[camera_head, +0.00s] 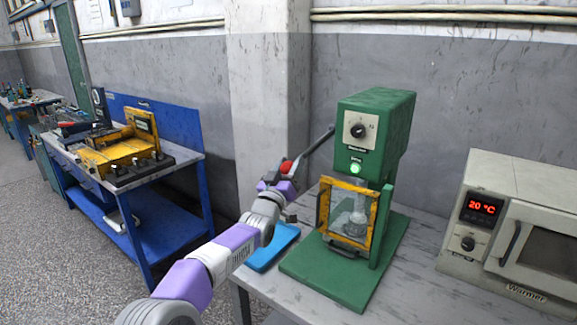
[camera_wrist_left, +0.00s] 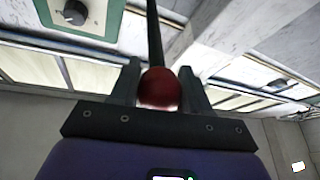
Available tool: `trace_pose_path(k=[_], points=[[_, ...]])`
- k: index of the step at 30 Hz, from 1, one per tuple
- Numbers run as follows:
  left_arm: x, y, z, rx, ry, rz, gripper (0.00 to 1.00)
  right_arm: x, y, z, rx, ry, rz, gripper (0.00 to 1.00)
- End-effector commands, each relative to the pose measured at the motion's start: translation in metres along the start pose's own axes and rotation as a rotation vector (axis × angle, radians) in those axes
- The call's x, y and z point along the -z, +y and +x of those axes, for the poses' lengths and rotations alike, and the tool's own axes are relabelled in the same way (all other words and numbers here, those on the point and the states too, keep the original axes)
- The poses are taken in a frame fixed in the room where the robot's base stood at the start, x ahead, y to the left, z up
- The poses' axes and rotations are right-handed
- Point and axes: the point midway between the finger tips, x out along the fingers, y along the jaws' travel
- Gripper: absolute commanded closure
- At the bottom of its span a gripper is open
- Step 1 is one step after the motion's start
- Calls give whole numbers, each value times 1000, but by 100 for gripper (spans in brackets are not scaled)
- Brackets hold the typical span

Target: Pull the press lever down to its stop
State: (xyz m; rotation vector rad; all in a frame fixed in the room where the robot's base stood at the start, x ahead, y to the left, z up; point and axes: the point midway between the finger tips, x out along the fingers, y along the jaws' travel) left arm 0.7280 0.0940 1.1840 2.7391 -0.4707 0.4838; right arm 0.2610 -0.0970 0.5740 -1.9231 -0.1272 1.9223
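The green press (camera_head: 377,125) stands on the grey table, with a dial and a lit green lamp on its front. Its dark lever (camera_head: 318,143) runs from the press's left side down and left to a red ball knob (camera_head: 287,167). My left gripper (camera_head: 285,172) is at this knob. In the left wrist view, the red knob (camera_wrist_left: 160,88) sits between the two dark fingers, which appear to touch it on both sides. The lever rod (camera_wrist_left: 154,35) extends away beyond the knob. My right gripper is not in view.
A yellow-framed guard (camera_head: 347,183) covers the press's work space, with a metal part behind it. A blue item (camera_head: 272,246) lies left of the green base (camera_head: 340,270). A warmer (camera_head: 520,235) reading 20 °C stands at right. A blue workbench (camera_head: 165,220) stands at left.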

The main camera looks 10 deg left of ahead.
Motion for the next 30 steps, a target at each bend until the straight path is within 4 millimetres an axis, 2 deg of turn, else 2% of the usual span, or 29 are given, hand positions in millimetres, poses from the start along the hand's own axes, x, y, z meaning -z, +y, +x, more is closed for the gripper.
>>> trace_pose_path(k=[1, 4, 17, 30], points=[[-3, -2, -1, 4, -6, 1, 46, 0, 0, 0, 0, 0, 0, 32], [-2, -2, -1, 3, -5, 1, 31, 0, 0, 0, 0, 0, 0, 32], [-1, -1, -6, 0, -1, 0, 30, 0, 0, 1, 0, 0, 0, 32], [0, -1, -59, 2, -1, 1, 30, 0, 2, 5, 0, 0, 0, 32]])
